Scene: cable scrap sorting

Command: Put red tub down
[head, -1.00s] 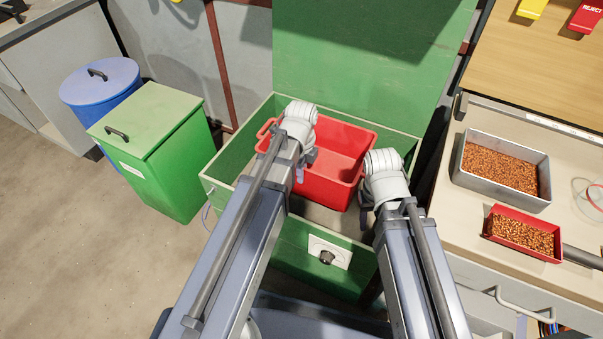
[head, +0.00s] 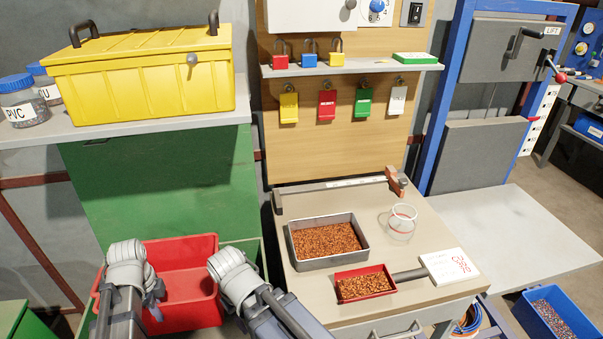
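The red tub (head: 190,281) is at the lower left of the head view, within the green open-topped chest (head: 247,246). The part of its inside that shows is empty. My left gripper (head: 154,298) is at the tub's near left side, overlapping it in the picture. My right gripper (head: 217,285) is at its near right side, mostly hidden behind its own wrist. The finger gaps do not show clearly, so I cannot tell whether either grips the tub. The tub's base is hidden.
The green lid (head: 165,185) stands raised behind the tub. On the right is a bench with a grey tray (head: 325,262), a red scoop (head: 364,284) of copper granules and a glass jar (head: 401,222). A yellow box (head: 140,75) stands behind. A blue bin (head: 553,315) is at lower right.

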